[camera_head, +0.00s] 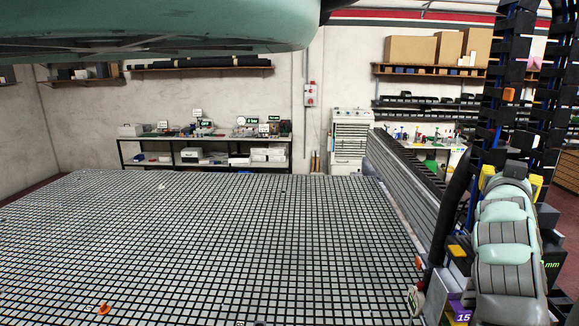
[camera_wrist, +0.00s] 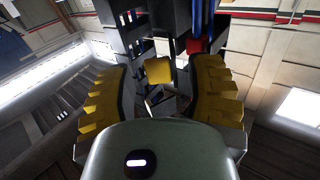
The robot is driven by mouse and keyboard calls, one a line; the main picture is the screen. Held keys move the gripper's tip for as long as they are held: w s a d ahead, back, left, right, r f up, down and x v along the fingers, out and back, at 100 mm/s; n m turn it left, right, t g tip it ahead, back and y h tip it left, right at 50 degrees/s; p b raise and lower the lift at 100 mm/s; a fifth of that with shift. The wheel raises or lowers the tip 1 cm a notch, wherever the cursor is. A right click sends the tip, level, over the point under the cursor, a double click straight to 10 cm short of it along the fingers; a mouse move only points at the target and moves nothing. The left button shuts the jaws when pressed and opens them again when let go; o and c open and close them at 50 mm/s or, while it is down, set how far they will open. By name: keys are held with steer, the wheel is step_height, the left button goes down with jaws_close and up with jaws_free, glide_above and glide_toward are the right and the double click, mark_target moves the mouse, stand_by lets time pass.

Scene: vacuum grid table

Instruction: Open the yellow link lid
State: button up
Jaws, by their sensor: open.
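A small yellow block, which looks like the yellow link lid (camera_wrist: 158,70), shows in the wrist view between and beyond my fingers, among dark chain parts. It looks closed, but its hinge is too small to make out. My gripper (camera_wrist: 160,98) is open and empty, with a yellow ribbed finger on each side. No contact with the lid shows. In the head view my gripper (camera_head: 512,180) points up at the right, below the black cable chain (camera_head: 497,60). An orange block (camera_head: 508,94) sits on that chain; I cannot tell if it is the same lid.
The grid table (camera_head: 220,240) is mostly bare, with an orange piece (camera_head: 104,309) near its front left. A grey rail (camera_head: 405,185) runs along its right edge. Blue (camera_wrist: 210,8) and red (camera_wrist: 197,42) parts stand close behind the lid. Shelves and a workbench line the back wall.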

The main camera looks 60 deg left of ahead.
steer(key=shift+o, duration=0.4)
steer(key=shift+a, duration=0.1)
jaws_close()
